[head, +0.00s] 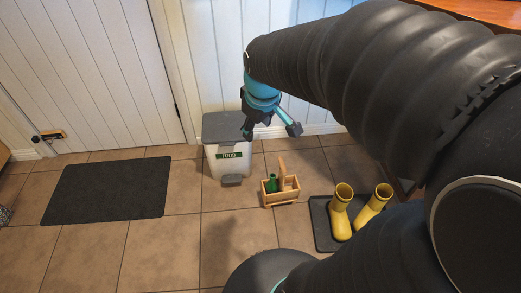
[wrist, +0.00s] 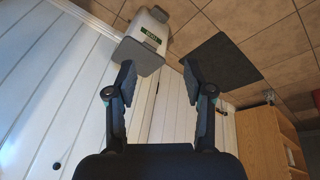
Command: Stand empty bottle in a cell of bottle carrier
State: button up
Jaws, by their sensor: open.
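The bottle carrier (head: 282,198) is a small light-wood box with an upright wooden divider or handle, standing on the tiled floor in the head view. A dark green bottle (head: 272,183) stands upright in its left part; its lower end is hidden by the carrier's wall. I cannot tell whether it is the empty bottle the task names, and no other bottle shows. My gripper (head: 270,130) is open and empty, high above and behind the carrier. In the wrist view my gripper (wrist: 158,77) has its fingers spread with nothing between them; carrier and bottle are out of that view.
A white food bin (head: 228,162) with a grey lid stands left of the carrier, close to it. Yellow boots (head: 341,218) stand on a dark tray (head: 321,224) to the right. A dark mat (head: 108,190) lies at left. Floor in front of the carrier is clear.

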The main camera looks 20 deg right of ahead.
jog(key=s+a+r+m+t, duration=0.1)
jog(key=s+a+r+m, duration=0.1)
jog(key=s, duration=0.4)
jog(key=s+a+r+m+t, duration=0.1)
jog(key=s+a+r+m, duration=0.1)
jog(key=s, duration=0.5)
jog(key=shift+s+m, duration=0.2)
jog(key=shift+m, duration=0.2)
jog(key=shift+r, duration=0.1)
